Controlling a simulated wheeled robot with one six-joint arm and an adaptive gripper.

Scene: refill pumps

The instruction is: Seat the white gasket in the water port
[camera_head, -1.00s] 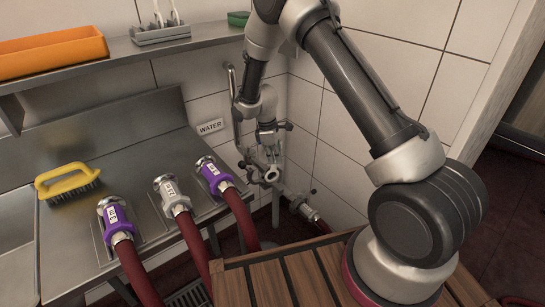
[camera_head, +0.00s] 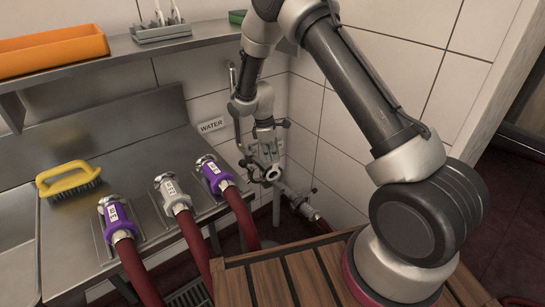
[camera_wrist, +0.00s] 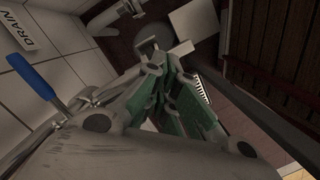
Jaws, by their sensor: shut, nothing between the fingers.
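A pale ring with a dark centre (camera_head: 273,173) shows on the pipework at the wall, below and right of the WATER sign (camera_head: 211,126). It marks the mouth of the water port; at this size I cannot tell whether the white gasket sits in it. My gripper (camera_head: 268,156) points down just above the ring, and I cannot tell if it touches. In the wrist view, my gripper's green-padded fingers (camera_wrist: 180,98) are shut with nothing between them. The gasket cannot be made out in the wrist view.
Three red hoses with purple (camera_head: 117,217), grey (camera_head: 172,193) and purple (camera_head: 214,173) couplings lie on the steel counter (camera_head: 140,160). A yellow brush (camera_head: 68,180) is at left. A blue lever (camera_wrist: 37,83) and DRAIN sign (camera_wrist: 25,32) show in the wrist view.

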